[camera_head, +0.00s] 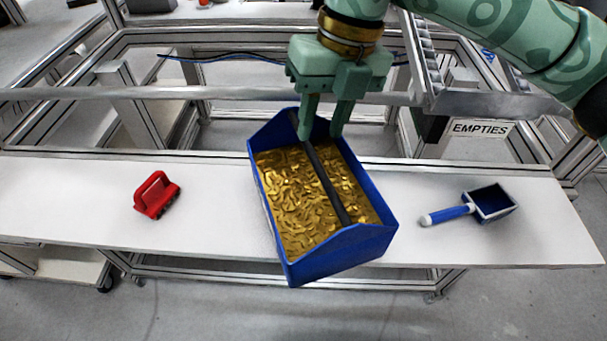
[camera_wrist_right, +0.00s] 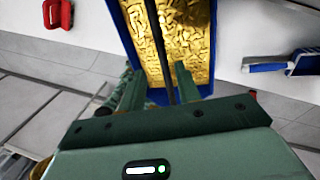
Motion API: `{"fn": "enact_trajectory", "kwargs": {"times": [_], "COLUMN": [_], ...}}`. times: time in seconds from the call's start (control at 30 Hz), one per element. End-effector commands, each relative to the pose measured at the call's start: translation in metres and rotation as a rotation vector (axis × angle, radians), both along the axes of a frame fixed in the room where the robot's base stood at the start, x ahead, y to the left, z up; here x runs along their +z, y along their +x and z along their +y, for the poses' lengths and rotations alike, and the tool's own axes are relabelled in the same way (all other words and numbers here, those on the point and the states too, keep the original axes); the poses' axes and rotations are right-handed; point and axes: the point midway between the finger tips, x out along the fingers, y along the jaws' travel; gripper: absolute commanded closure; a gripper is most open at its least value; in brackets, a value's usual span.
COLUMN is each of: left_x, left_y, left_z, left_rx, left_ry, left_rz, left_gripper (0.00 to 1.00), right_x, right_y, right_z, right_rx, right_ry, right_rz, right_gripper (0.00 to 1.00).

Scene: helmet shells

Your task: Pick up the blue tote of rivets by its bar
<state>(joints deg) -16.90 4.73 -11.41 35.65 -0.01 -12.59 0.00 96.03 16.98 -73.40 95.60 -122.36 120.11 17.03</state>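The blue tote (camera_head: 279,232) stands on the white bench, full of gold rivets (camera_head: 296,203). A dark bar (camera_head: 328,182) runs lengthwise over the rivets between the end walls. My right gripper (camera_head: 320,136) points down at the tote's far end, its two green fingers apart. In the right wrist view, the bar (camera_wrist_right: 158,45) passes between the open fingers (camera_wrist_right: 157,77), with a gap on each side. I cannot tell how far the fingertips are above or around the bar. My left gripper is in neither view.
A red handled block (camera_head: 156,195) lies on the bench (camera_head: 80,200) left of the tote. A blue scoop (camera_head: 490,203) with a white-and-blue handle lies right of it. An EMPTIES sign (camera_head: 480,128) and a metal frame stand behind. The bench is clear between these things.

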Motion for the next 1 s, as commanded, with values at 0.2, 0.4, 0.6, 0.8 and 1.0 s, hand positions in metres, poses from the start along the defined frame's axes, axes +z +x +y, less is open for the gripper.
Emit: {"fn": "enact_trajectory", "kwargs": {"times": [0.2, 0.4, 0.6, 0.8, 1.0], "left_x": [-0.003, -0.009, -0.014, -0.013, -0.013], "left_y": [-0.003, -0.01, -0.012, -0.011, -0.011], "left_z": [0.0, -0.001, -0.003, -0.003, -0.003], "left_rx": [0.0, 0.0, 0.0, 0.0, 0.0], "left_ry": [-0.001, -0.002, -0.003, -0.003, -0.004], "left_rz": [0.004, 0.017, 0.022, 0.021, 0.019], "left_gripper": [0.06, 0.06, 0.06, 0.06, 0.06], "right_x": [-0.016, -0.046, -0.073, -0.075, -0.075], "right_y": [-0.002, -0.006, -0.008, -0.009, -0.008], "right_z": [0.002, 0.004, 0.007, 0.008, 0.007], "right_rx": [0.003, 0.002, 0.001, 0.001, 0.001], "right_ry": [0.001, 0.002, 0.001, 0.002, 0.002], "right_rz": [0.004, 0.005, 0.002, 0.001, 0.001], "right_gripper": [0.67, 0.67, 0.67, 0.67, 1.0]}}
